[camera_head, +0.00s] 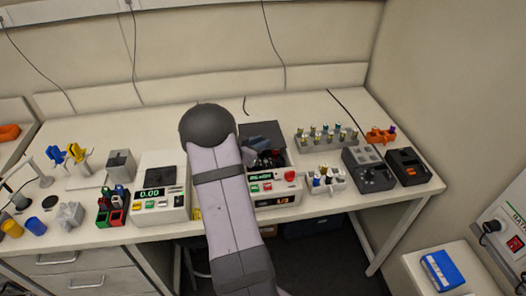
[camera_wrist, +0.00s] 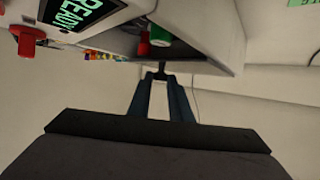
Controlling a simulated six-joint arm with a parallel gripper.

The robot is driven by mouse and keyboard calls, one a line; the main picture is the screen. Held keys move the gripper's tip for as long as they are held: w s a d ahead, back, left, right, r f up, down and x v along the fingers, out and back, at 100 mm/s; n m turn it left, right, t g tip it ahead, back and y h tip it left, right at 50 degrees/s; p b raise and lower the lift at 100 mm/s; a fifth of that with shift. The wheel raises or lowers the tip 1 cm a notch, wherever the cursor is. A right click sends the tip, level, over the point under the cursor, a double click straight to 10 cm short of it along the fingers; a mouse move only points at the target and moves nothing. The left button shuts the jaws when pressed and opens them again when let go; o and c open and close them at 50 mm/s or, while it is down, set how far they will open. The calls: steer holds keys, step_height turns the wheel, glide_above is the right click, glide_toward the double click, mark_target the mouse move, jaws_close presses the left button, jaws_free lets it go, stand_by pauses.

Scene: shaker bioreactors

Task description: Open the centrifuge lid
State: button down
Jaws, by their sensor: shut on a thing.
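The centrifuge (camera_head: 272,188) stands on the bench right of centre, with a lit green display, buttons and a red knob on its front. Its dark lid (camera_head: 262,130) is tilted up at the back, and the dark chamber with some red parts shows below it. My gripper (camera_head: 256,146) is at the lid, partly hidden by my arm. In the wrist view my gripper's two blue-grey fingers (camera_wrist: 160,84) close in on a small dark piece at the lid's edge. The centrifuge's READY display (camera_wrist: 78,12) shows at the top left there.
A balance-like device (camera_head: 160,195) and a tube rack (camera_head: 112,208) stand left of my arm. A long tube rack (camera_head: 325,140), a small white rack (camera_head: 325,182) and dark grey devices (camera_head: 370,172) stand right of the centrifuge. The wall is close behind the bench.

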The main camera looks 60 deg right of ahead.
mark_target(255, 131)
steer(key=w+d+p, duration=0.1)
steer(key=w+d, duration=0.3)
steer(key=shift+w+d, duration=0.4)
steer(key=c, duration=1.7)
jaws_free()
steer(key=shift+o, duration=0.2)
steer(key=shift+a, duration=0.1)
steer(key=shift+a+r+b, duration=0.2)
steer(key=shift+a+b, duration=0.1)
steer(key=shift+a, duration=0.25)
steer(key=shift+b+v, duration=0.95)
steer(key=shift+v, duration=2.1)
